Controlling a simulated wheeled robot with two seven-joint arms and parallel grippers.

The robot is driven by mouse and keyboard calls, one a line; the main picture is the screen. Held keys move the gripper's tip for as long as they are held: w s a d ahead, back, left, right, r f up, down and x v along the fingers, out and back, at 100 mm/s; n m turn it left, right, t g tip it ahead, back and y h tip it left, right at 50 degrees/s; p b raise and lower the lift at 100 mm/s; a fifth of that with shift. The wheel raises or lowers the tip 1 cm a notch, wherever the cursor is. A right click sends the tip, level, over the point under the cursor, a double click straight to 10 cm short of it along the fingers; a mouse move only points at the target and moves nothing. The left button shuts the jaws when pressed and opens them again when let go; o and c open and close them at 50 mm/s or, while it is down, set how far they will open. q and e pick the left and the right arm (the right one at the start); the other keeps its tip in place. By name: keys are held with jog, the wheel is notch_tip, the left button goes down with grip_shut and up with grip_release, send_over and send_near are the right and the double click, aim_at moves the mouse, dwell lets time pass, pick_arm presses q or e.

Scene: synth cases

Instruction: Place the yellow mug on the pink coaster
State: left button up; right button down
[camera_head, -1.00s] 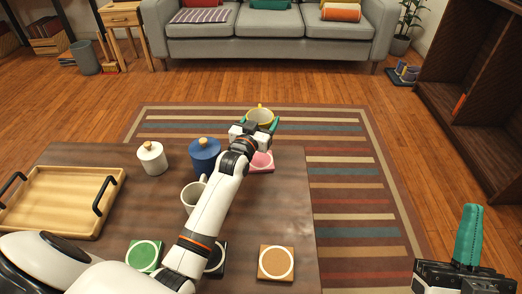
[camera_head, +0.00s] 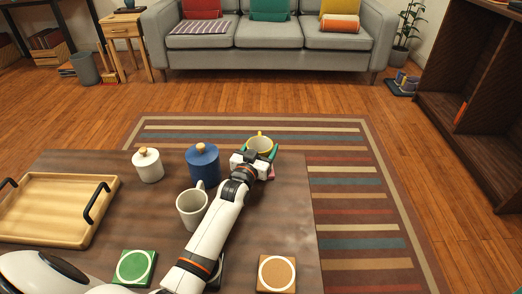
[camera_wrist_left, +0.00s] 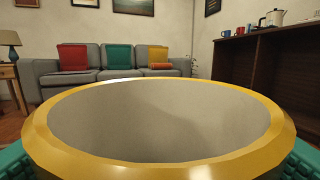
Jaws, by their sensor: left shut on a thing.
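The yellow mug (camera_head: 259,144) is held upright between the teal fingers of my left gripper (camera_head: 260,151), at the far right corner of the table. In the left wrist view its wide yellow rim (camera_wrist_left: 45,122) fills the lower half, with teal fingers at both lower corners. Only a sliver of the pink coaster (camera_head: 271,173) shows beside my left gripper, which hides the rest. I cannot tell whether the mug touches the coaster. My right gripper is out of view.
A white mug (camera_head: 191,209) stands close left of my left forearm. A blue canister (camera_head: 203,163) and a white canister (camera_head: 148,166) stand behind it. A wooden tray (camera_head: 60,235), a green coaster (camera_head: 135,267) and an orange coaster (camera_head: 277,273) lie on the table (camera_head: 300,235).

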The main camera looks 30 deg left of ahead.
pick_arm(q)
jog(key=shift+r, duration=0.15)
jog(key=o, duration=1.1)
jog(key=shift+o, duration=0.2)
